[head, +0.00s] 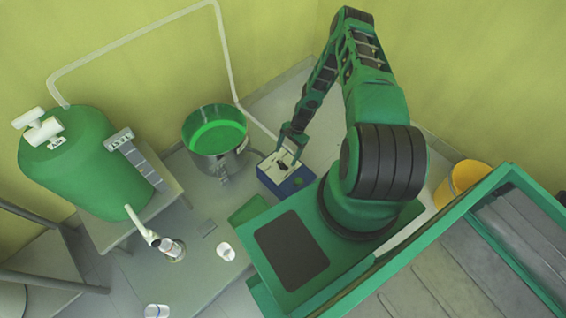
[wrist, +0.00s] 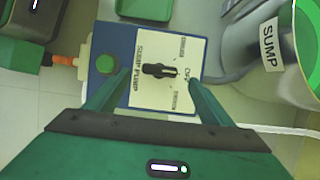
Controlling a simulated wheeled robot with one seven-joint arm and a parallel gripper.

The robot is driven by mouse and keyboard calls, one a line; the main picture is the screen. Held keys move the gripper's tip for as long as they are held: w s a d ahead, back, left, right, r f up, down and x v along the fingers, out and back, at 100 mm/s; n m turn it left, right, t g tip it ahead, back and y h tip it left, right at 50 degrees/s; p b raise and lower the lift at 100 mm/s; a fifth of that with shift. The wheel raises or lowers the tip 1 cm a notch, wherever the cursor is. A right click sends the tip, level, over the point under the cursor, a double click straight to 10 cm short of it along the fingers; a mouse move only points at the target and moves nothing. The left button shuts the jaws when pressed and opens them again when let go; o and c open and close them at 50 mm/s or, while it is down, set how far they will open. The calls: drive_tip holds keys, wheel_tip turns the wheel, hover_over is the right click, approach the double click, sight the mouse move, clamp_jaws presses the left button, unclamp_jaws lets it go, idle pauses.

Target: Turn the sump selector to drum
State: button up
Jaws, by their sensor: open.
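The sump selector is a black knob (wrist: 158,70) on the white face of a blue box (wrist: 120,38) marked SUMP PUMP, in the wrist view. The knob's long axis lies along the panel towards the OFF mark; the other two labels are too small to read. A round green button (wrist: 105,63) sits left of the knob. My gripper (wrist: 160,78) is open, its two green fingers on either side of the knob; I cannot tell whether they touch the panel. In the head view my gripper (head: 288,150) is at the blue box (head: 292,184) and partly covers its panel.
A steel pot of green liquid (head: 217,138), labelled SUMP (wrist: 270,45) in the wrist view, stands beside the box. A green tank (head: 75,165) is at left and a yellow bucket (head: 466,178) at right. A white cup (head: 226,251) stands nearer.

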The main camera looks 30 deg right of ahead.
sight(282, 164)
drive_tip(key=shift+x, duration=2.7)
drive_tip(key=shift+c, duration=0.3)
drive_tip(key=c, duration=1)
